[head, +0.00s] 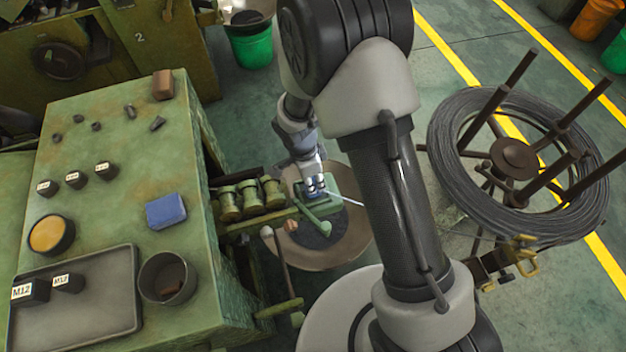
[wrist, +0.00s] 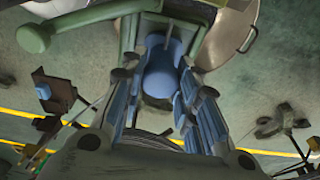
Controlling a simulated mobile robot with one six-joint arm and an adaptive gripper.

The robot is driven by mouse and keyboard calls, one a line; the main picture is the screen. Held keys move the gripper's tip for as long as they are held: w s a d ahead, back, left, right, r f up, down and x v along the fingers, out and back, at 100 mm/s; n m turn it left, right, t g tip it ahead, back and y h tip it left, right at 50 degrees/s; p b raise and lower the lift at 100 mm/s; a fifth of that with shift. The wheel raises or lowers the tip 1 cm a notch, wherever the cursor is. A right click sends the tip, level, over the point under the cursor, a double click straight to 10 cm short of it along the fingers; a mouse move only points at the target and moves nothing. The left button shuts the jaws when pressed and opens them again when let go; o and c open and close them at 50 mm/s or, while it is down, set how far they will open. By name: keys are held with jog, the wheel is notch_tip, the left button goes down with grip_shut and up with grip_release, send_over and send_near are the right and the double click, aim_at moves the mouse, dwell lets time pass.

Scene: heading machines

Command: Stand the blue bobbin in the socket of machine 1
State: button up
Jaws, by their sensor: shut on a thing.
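My gripper (head: 315,186) is beside the right side of the near green machine (head: 110,190), over a round pan (head: 357,240). In the wrist view its fingers (wrist: 165,85) are shut on the blue bobbin (wrist: 160,78), a smooth blue cylinder with its rounded end toward the camera. A green bracket (head: 322,208) with a lever is close below the gripper in the head view. In the wrist view, green bars (wrist: 85,18) lie just beyond the bobbin. No number shows on the near machine, and I cannot make out the socket's opening or whether the bobbin touches it.
The machine top holds a blue block (head: 166,211), a grey tray (head: 75,310), a dark cup (head: 168,278) and several small dark parts. Green rollers (head: 250,198) stick out beside my gripper. A wire coil stand (head: 515,158) is at right. Machine 2 (head: 150,45) is behind.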

jog(key=shift+f, duration=0.25)
jog(key=shift+f, duration=0.15)
jog(key=o, duration=1.1)
notch_tip(320, 180, up, 12)
jog(key=a+p, duration=0.1)
jog(key=p, duration=0.2)
jog(key=shift+s+a+r, duration=0.2)
jog(key=shift+s+a, duration=0.05)
jog(key=shift+a, duration=0.1)
